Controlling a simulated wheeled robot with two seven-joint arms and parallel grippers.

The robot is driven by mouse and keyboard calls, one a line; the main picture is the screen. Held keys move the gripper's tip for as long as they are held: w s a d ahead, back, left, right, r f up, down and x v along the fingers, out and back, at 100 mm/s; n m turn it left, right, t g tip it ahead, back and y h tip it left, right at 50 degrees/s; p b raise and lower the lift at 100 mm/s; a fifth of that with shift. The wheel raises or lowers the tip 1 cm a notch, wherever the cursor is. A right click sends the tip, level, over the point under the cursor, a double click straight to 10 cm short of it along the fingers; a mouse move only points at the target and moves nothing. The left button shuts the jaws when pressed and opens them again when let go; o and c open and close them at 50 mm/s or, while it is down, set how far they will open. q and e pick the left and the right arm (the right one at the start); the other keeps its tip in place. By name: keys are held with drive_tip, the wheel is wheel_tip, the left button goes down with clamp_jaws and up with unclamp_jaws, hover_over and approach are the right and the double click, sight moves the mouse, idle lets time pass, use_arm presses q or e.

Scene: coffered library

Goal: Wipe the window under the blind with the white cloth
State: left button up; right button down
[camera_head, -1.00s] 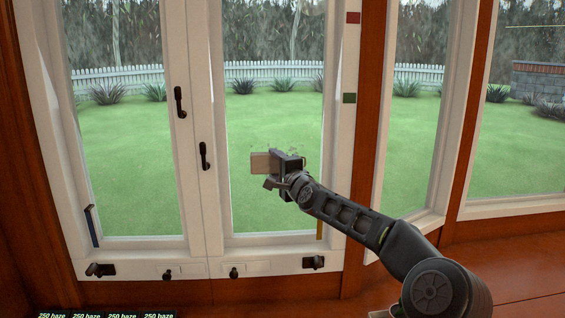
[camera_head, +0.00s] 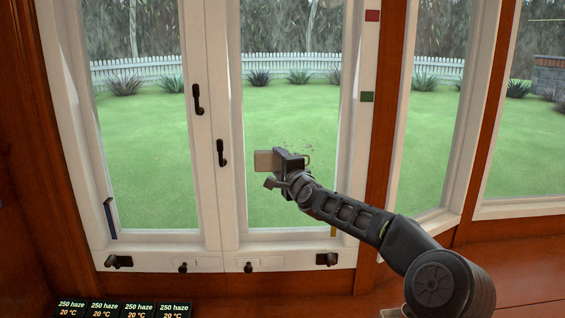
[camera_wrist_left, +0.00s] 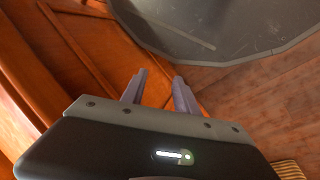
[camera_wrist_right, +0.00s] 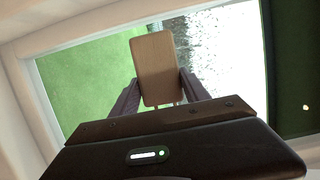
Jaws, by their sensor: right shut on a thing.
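The window (camera_head: 285,115) is a pale-framed pane onto a lawn; faint dark specks (camera_head: 297,144) show on it, just above my right gripper. My right gripper (camera_head: 279,162) is shut on a flat tan block with wood-like grain (camera_head: 266,160), in front of the pane's lower half. The block also stands between the fingers in the right wrist view (camera_wrist_right: 155,68). I cannot tell whether it touches the glass. No white cloth or blind shows. My left gripper (camera_wrist_left: 160,88) is open and empty in the left wrist view, over reddish wood, and out of the head view.
Black handles (camera_head: 221,152) and latches (camera_head: 326,259) stick out from the frame. A second pane (camera_head: 145,150) lies to the left. Red (camera_head: 372,15) and green (camera_head: 367,97) squares mark the right frame. Several small "250 haze, 20 °C" displays (camera_head: 105,308) sit at lower left.

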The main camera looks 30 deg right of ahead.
sight(268, 162)
drive_tip(key=shift+w+a+r+p, duration=0.2)
drive_tip(key=shift+w+a+p, duration=0.15)
drive_tip(key=shift+a+p, duration=0.3)
drive_tip(key=shift+w+a+p, duration=0.35)
drive_tip(key=shift+a, duration=0.4)
